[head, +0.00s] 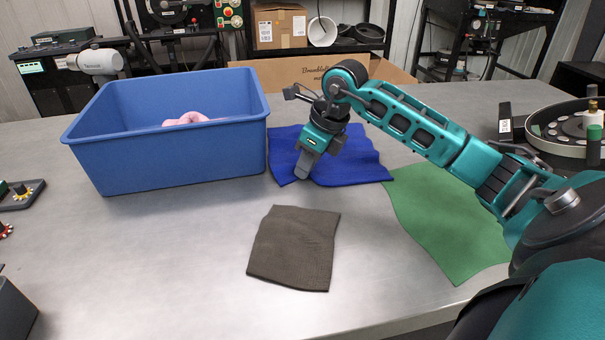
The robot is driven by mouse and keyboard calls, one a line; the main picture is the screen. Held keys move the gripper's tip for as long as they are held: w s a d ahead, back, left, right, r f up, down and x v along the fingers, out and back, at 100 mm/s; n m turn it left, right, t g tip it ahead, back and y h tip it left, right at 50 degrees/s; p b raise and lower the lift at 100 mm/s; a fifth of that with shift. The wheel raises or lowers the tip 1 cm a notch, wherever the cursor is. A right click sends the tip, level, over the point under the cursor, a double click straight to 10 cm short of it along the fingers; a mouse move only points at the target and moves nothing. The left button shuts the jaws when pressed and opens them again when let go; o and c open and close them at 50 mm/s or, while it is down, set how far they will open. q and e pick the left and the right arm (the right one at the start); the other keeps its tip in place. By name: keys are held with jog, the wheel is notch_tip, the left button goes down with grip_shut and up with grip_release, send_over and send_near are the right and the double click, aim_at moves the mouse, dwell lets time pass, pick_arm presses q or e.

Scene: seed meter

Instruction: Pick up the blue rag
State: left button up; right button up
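The blue rag (358,168) lies flat on the grey table, to the right of the blue bin. My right arm reaches in from the right, and its gripper (303,167) points down over the left part of the rag. The fingertips appear at or very near the cloth. The fingers overlap in this view, so I cannot tell whether they are open or shut on cloth. The gripper and wrist hide part of the rag. My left gripper does not show.
The blue bin (170,160) holds something pink (185,119). A grey-brown rag (293,250) lies in front, and a green rag (440,215) lies under my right arm. A round metal seed meter part (565,135) stands at right. The table's left front is mostly clear.

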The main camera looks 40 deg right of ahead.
jog(key=shift+s+f, duration=0.1)
jog(key=shift+f, duration=0.15)
jog(key=shift+c, duration=0.3)
jog(key=shift+c, duration=0.5)
jog(key=shift+r, duration=0.25)
grip_shut()
pick_arm(q)
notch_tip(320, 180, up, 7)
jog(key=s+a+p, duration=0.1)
jog(key=p, duration=0.8)
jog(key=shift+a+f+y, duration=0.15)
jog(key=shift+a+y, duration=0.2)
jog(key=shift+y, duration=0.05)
pick_arm(e)
notch_tip(320, 180, up, 12)
pick_arm(q)
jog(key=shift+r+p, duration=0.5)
jog(key=shift+p, duration=0.15)
pick_arm(e)
notch_tip(320, 180, up, 27)
